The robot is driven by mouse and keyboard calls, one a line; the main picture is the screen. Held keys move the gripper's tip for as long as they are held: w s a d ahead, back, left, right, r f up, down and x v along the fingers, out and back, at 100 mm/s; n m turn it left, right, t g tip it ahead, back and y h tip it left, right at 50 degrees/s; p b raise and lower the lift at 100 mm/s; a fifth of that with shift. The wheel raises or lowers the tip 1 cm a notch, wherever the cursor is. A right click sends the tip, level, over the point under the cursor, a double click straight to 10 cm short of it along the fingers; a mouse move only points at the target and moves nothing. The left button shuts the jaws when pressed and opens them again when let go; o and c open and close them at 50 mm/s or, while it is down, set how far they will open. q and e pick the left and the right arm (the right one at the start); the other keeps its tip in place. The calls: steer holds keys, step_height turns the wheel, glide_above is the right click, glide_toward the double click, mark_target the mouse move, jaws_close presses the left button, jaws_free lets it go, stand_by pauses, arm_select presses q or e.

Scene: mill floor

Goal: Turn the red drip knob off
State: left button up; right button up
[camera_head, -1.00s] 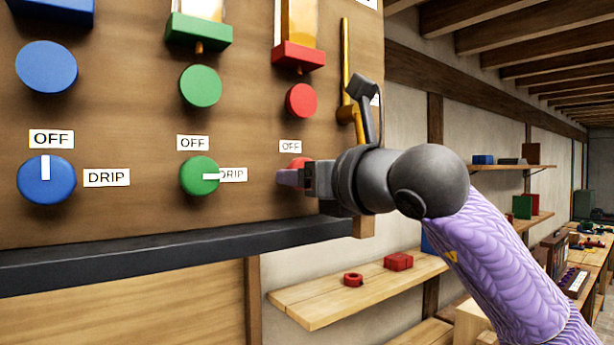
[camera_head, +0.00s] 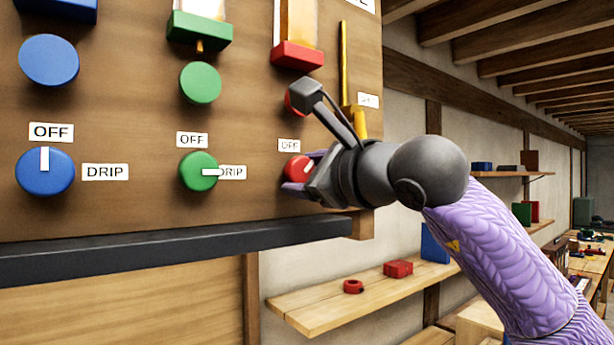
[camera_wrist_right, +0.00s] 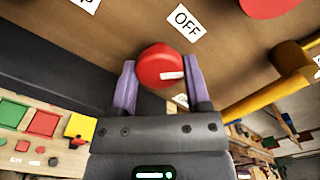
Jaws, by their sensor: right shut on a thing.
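The red drip knob (camera_head: 295,168) is on the upright wooden panel, below its OFF label (camera_head: 289,145). My right gripper (camera_wrist_right: 160,70) is shut on it, with one purple finger on each side in the right wrist view. The knob (camera_wrist_right: 158,64) carries a white pointer mark. In the head view the mark slants up and to the right, between straight up and level. The gripper covers the knob's right side in the head view. My left gripper is not in view.
A green knob (camera_head: 198,171) points right at DRIP, and a blue knob (camera_head: 45,171) points up at OFF. A yellow lever (camera_head: 346,75) is close to my right wrist. A dark ledge (camera_head: 180,246) runs below the knobs. A shelf (camera_head: 330,306) holds red parts.

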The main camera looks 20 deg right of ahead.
steer(key=n, duration=0.4)
steer(key=shift+r, duration=0.1)
steer(key=shift+n, duration=2.2)
steer(key=o, duration=1.3)
